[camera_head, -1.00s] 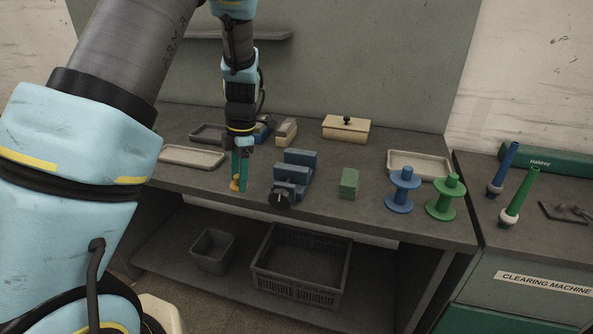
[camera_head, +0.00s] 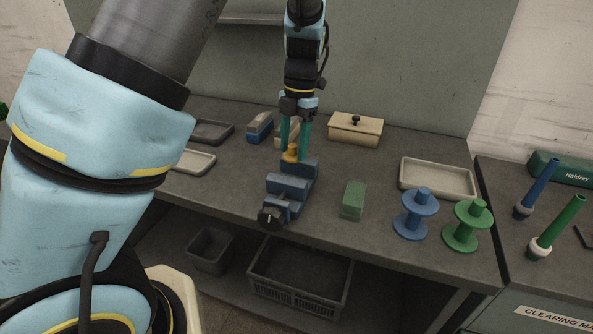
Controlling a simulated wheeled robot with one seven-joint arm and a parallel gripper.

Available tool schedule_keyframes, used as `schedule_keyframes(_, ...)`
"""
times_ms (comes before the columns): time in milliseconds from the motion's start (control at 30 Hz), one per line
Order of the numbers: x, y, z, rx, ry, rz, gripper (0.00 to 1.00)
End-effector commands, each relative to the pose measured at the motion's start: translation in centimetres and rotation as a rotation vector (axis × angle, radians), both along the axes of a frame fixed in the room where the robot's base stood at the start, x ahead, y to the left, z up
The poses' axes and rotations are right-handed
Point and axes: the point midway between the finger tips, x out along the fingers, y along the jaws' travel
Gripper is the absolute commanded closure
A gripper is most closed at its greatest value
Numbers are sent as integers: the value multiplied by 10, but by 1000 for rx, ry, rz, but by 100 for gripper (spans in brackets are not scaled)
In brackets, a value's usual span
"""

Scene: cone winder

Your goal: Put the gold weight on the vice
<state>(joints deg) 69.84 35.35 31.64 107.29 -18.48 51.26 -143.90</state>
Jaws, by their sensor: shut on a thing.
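My gripper (camera_head: 293,149) points down over the back part of the blue vice. Its teal fingers are shut on the small gold weight (camera_head: 290,154). The blue vice (camera_head: 288,186) stands near the front edge of the bench, with its dark round handle end toward the front. The weight appears just above or at the vice's rear block. I cannot tell whether they touch.
On the bench (camera_head: 325,226), a green block (camera_head: 353,200), a blue spool (camera_head: 420,203) and a green spool (camera_head: 464,236) stand right of the vice. A cream lidded box (camera_head: 355,130), trays (camera_head: 437,178) and a blue-grey block (camera_head: 259,127) lie around it.

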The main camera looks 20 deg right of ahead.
Motion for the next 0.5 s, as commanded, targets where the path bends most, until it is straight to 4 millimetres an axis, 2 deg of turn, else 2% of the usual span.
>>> schedule_keyframes(133, 0, 1, -26, 3, 2, 1, 100)
schedule_keyframes(367, 0, 0, -46, 1, 1, -1, 100)
schedule_keyframes(500, 0, 1, -64, 3, 3, 0, 100)
